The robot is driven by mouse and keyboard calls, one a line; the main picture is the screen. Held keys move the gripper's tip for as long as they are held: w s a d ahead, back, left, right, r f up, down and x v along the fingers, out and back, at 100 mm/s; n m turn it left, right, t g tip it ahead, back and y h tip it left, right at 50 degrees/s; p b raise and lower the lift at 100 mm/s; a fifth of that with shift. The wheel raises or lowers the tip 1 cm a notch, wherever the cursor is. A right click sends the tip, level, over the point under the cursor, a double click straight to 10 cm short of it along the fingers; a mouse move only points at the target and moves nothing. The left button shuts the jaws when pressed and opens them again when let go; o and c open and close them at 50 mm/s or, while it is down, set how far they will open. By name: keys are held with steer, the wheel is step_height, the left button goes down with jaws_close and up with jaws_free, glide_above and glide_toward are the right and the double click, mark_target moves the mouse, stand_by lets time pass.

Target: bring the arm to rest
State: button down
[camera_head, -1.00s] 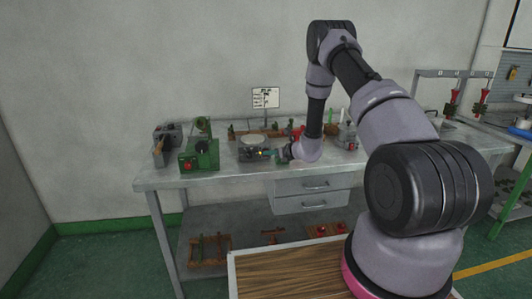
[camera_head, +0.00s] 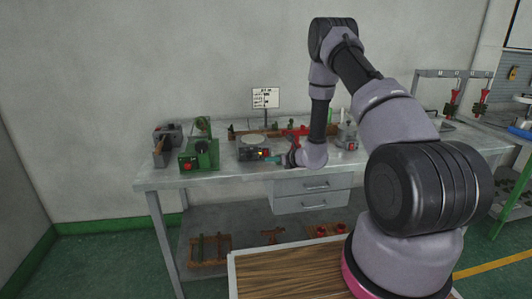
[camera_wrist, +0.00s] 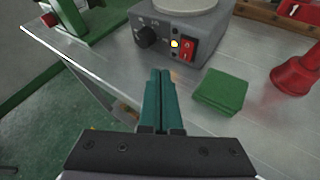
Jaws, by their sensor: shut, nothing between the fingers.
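My gripper (camera_wrist: 159,75) is shut, its two green fingers together with nothing between them. In the wrist view the fingers point at the front of a grey device (camera_wrist: 165,30) with a black knob, a lit yellow lamp and a red switch. In the head view my gripper (camera_head: 272,159) is small, at the end of my bent arm, near the same device (camera_head: 254,150). My arm reaches across the bench from the right.
A red object (camera_wrist: 295,75) stands farther right. A green machine (camera_head: 199,154) stands on the bench's left part. Drawers (camera_head: 312,193) hang under the bench. A wood-topped surface (camera_head: 285,272) lies in front.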

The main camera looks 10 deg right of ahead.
steer(key=shift+s+f, duration=0.1)
steer(key=shift+s, duration=0.6)
steer(key=s+a+r+n+g+y, duration=0.1)
steer(key=s+a+r+n+g, duration=0.3)
steer(key=r, duration=0.6)
steer(key=s+a+r+n+y, duration=0.1)
steer(key=s+r+n, duration=0.5)
steer(key=r, duration=0.5)
steer(key=s+a+r+n+g+y, duration=0.25)
steer(key=s+r+n, duration=0.25)
steer(key=r, duration=0.5)
steer(key=s+d+r+n+t+h, duration=0.1)
steer(key=s+d+r+n+h, duration=0.2)
steer(key=s, duration=0.4)
steer(key=s+d+r+n+t+h, duration=0.1)
steer(key=s+d+r+n+h, duration=0.3)
steer(key=s, duration=0.4)
steer(key=s+d+r+n+t+h, duration=0.1)
steer(key=s+d+r+n+h, duration=0.2)
steer(key=s, duration=0.5)
steer(key=shift+d+r+n, duration=0.7)
steer(key=shift+d+r, duration=0.15)
steer(key=shift+d, duration=0.4)
